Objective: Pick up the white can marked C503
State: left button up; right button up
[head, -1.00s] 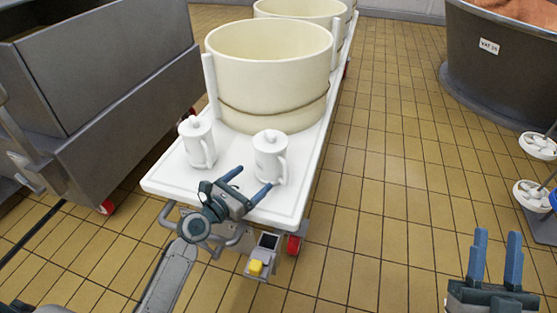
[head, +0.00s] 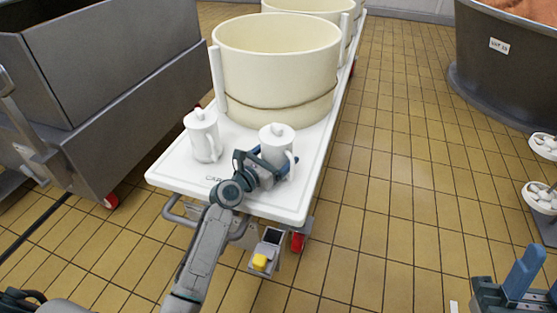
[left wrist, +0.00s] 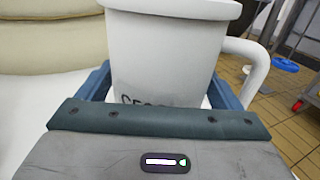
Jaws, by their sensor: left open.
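Two white lidded cans with side handles stand upright on the white cart (head: 165,178). My left gripper (head: 262,160) is at the right can (head: 278,139), low on its body, with the fingers on either side of it. In the left wrist view this can (left wrist: 170,50) fills the space between the two open blue fingers (left wrist: 165,90). Its marking starts with C and is partly hidden by my gripper. The left can (head: 202,137) stands apart; its marking does not show. My right gripper (head: 528,285) is empty at the lower right, with its fingers partly cut off.
A large cream tub (head: 275,65) stands on the cart just behind the cans. A grey metal bin (head: 110,60) is at the left. A dark vat (head: 500,75) stands at the back right. The tiled floor right of the cart is open.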

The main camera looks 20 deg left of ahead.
pick_arm(q)
jog(key=c, duration=0.8)
jog(key=shift+r, duration=0.1)
